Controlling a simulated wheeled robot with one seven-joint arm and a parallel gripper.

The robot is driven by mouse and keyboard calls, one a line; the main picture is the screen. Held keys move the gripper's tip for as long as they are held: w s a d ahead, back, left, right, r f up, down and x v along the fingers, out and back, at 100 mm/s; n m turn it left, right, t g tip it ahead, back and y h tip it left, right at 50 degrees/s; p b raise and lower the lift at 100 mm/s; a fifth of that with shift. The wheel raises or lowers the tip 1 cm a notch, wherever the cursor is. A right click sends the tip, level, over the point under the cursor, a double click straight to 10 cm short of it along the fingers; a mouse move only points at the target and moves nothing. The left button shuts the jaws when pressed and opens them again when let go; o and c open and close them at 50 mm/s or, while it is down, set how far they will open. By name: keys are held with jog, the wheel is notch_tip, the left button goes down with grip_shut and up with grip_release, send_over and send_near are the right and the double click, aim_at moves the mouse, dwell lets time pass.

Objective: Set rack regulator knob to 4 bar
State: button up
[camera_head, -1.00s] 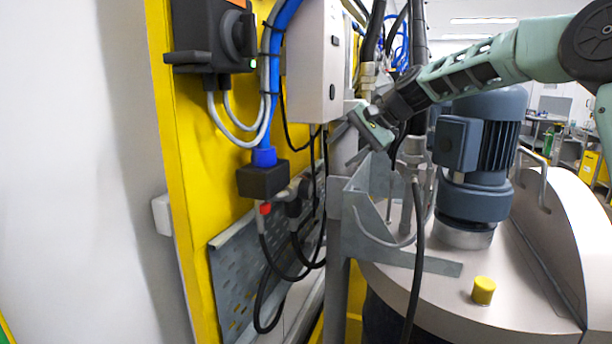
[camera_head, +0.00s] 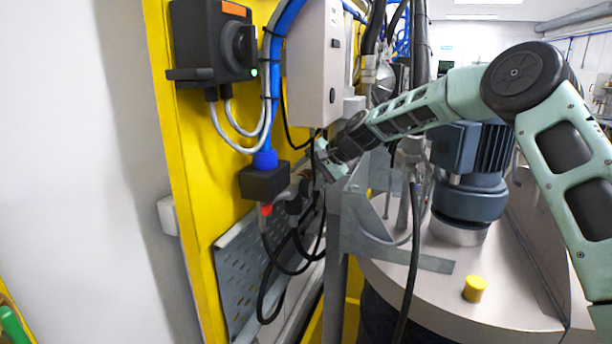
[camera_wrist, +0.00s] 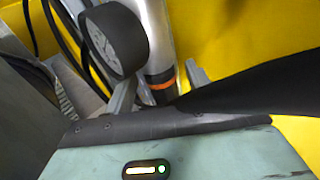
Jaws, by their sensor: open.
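The rack regulator hangs low on the yellow rack, beside the black cables. Its round black pressure gauge (camera_wrist: 113,40) shows large in the wrist view, but the dial is too blurred to read. Right of it stands a silver cylinder (camera_wrist: 155,30) with a dark collar and an orange band (camera_wrist: 161,86); I cannot tell whether this collar is the knob. My gripper (camera_wrist: 160,86) is open, its grey fingers on either side of the cylinder's lower end. Contact cannot be judged. In the head view my gripper (camera_head: 316,166) is beside the regulator and partly hides it.
A grey control box (camera_head: 318,65) hangs just above my gripper. A black connector block (camera_head: 263,181) and loose black cables are to the left. A grey metal bracket (camera_head: 358,215) and the drum lid (camera_head: 425,290) with a blue motor (camera_head: 470,185) are to the right.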

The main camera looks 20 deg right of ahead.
jog(key=c, duration=1)
jog(key=shift+a+r+g+h+p, duration=0.1)
jog(key=shift+r+g+h+p, duration=0.15)
jog(key=shift+p, duration=0.55)
jog(key=shift+f, duration=0.2)
jog(key=o, duration=1)
jog(key=shift+f, duration=0.1)
